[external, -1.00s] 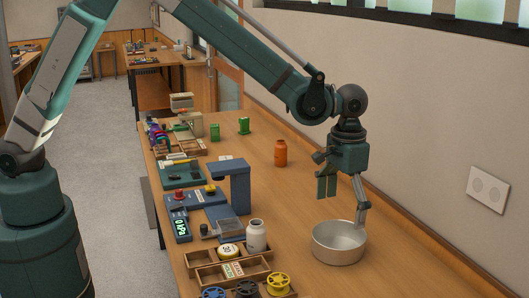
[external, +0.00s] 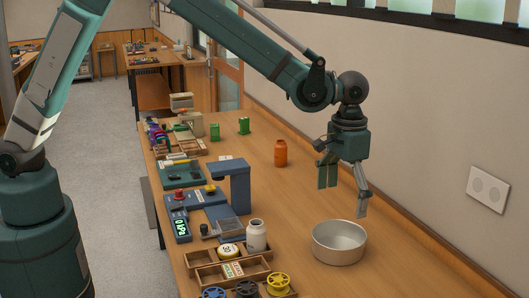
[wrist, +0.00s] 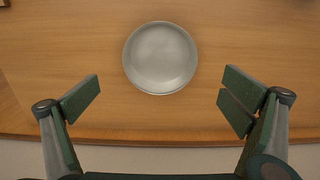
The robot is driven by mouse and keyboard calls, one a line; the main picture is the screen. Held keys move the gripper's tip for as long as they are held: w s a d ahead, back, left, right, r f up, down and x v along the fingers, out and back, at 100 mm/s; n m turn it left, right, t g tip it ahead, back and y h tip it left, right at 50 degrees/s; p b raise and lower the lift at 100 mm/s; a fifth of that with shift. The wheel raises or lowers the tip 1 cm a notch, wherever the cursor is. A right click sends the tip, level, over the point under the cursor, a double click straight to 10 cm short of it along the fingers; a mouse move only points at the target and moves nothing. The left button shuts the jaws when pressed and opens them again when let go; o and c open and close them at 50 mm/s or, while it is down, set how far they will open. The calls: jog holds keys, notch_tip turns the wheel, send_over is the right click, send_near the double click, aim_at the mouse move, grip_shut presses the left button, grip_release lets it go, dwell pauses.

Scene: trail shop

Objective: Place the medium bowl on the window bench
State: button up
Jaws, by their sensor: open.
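A round light-grey metal bowl (external: 339,243) stands upright on the wooden bench in the external view. It also shows from above in the wrist view (wrist: 160,58), empty, ahead of my fingers. My gripper (external: 343,194) is open and empty, above the bench and a little behind the bowl, apart from it. In the wrist view my gripper (wrist: 160,92) has its two fingers spread wide, one on each side and below the bowl. The bench (external: 400,268) runs along the wall under the window.
An orange bottle (external: 280,153) stands behind my gripper. A white jar (external: 256,236), a blue stand (external: 236,187), a wooden tray (external: 205,276) and several spools lie left of the bowl. The wall (external: 430,110) bounds the right side. The bench right of the bowl is clear.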

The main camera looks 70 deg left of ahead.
jog(key=shift+r, duration=0.1)
jog(key=s+a+r+t, duration=0.3)
jog(key=s+a+r, duration=1.5)
jog(key=r, duration=0.1)
jog(key=s+a+t, duration=0.2)
jog(key=s+a, duration=0.3)
jog(key=s, duration=0.6)
jog(key=s+a+t, duration=0.2)
jog(key=s+a, duration=0.4)
jog(key=s, duration=0.6)
jog(key=shift+a+f, duration=0.25)
